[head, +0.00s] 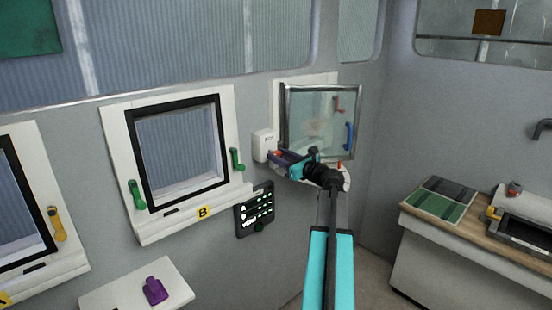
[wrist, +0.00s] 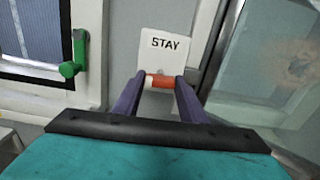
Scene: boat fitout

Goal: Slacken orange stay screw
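In the wrist view the orange stay screw (wrist: 160,81) lies crosswise below a white plate marked STAY (wrist: 163,47). A pale section shows at its left end. My gripper (wrist: 161,84) has one purple finger at each end of the screw, and the fingers appear to be against it. In the head view my gripper (head: 276,157) is at the white stay housing (head: 264,144), left of the open framed window (head: 318,121). The orange screw is only a small patch there, partly hidden by the gripper.
Window B (head: 180,150) is left of the stay, with green handles (head: 236,159) on its frame. A dark panel with lit marks (head: 255,210) hangs below. A purple object (head: 154,290) sits on a white ledge at lower left. A counter (head: 470,235) stands at right.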

